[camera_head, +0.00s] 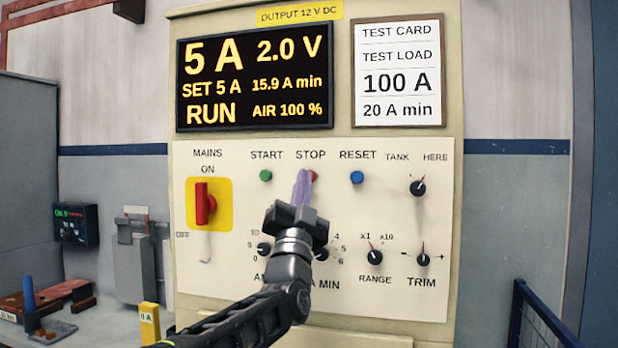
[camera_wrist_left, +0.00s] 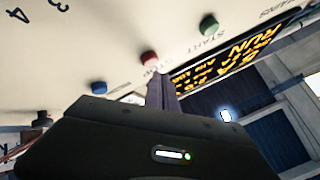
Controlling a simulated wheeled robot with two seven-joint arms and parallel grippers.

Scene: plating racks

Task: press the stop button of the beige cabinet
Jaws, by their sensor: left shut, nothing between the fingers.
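The beige cabinet (camera_head: 450,60) fills the middle of the head view. Its red stop button (camera_head: 313,176) sits under the STOP label, mostly hidden behind the purple-grey fingers of my left gripper (camera_head: 302,186). The fingers are shut and empty, pointing at the panel. In the left wrist view the red stop button (camera_wrist_left: 149,59) shows just beyond the fingertips (camera_wrist_left: 160,78); I cannot tell whether they touch. The green start button (camera_head: 266,176) is to the left and the blue reset button (camera_head: 357,177) to the right. My right gripper is not in view.
The display (camera_head: 255,75) reads RUN, 5 A and 2.0 V. The red mains switch (camera_head: 203,204) on its yellow plate stands at ON. Several black knobs (camera_head: 375,257) sit lower on the panel. A blue railing (camera_head: 540,318) stands at lower right, a cluttered bench at left.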

